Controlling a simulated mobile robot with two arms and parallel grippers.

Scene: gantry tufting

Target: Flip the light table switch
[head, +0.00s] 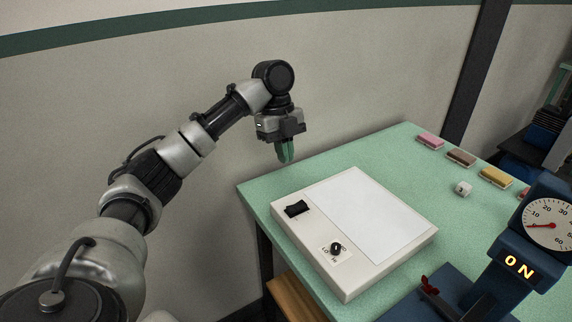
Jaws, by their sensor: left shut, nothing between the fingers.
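The light table (355,222) is a cream box with a pale, flat panel, lying on the green table. Its black rocker switch (297,208) is on the left part of the top face. A black knob (336,248) on a small marked label sits nearer the front. My left gripper (286,158) points down, above and behind the switch, near the table's back left edge. Its green-tipped fingers are shut and empty, apart from the light table. My right gripper is not in view.
A blue device with a dial (548,222) and a lit "ON" sign stands at the front right. The green tabletop (370,150) behind the light table is clear.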

